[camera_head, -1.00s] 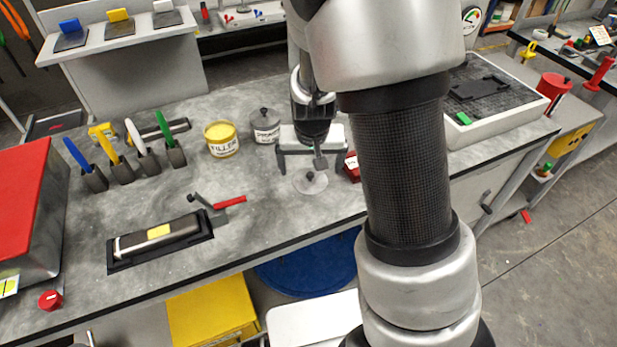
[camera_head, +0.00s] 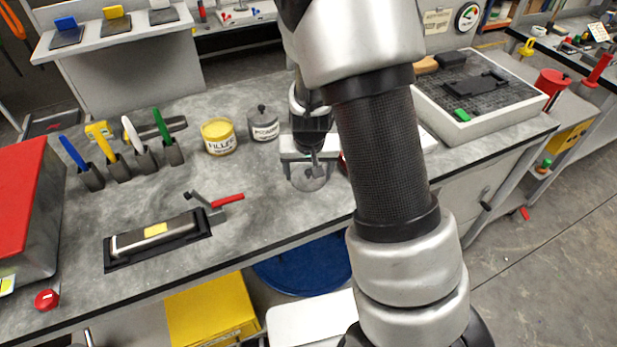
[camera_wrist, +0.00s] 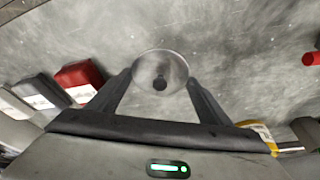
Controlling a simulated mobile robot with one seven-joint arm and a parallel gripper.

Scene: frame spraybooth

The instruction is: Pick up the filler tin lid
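The filler tin lid, a round grey disc with a small dark knob, lies on the bench (camera_head: 309,184), partly hidden by my gripper (camera_head: 312,162). In the wrist view the lid (camera_wrist: 160,64) sits between the fingers of my gripper (camera_wrist: 160,75), with its knob near the middle. The fingers are spread and hold nothing. I cannot tell whether they touch the lid's rim. The yellow filler tin (camera_head: 219,137) stands on the bench to the left and further back.
A grey lidded tin (camera_head: 264,126) stands right of the filler tin. A red item (camera_wrist: 80,76) lies left of the fingers in the wrist view. A sanding block in a black tray (camera_head: 156,238) and a red-handled tool (camera_head: 226,200) lie at the left. Bench around the lid is mostly clear.

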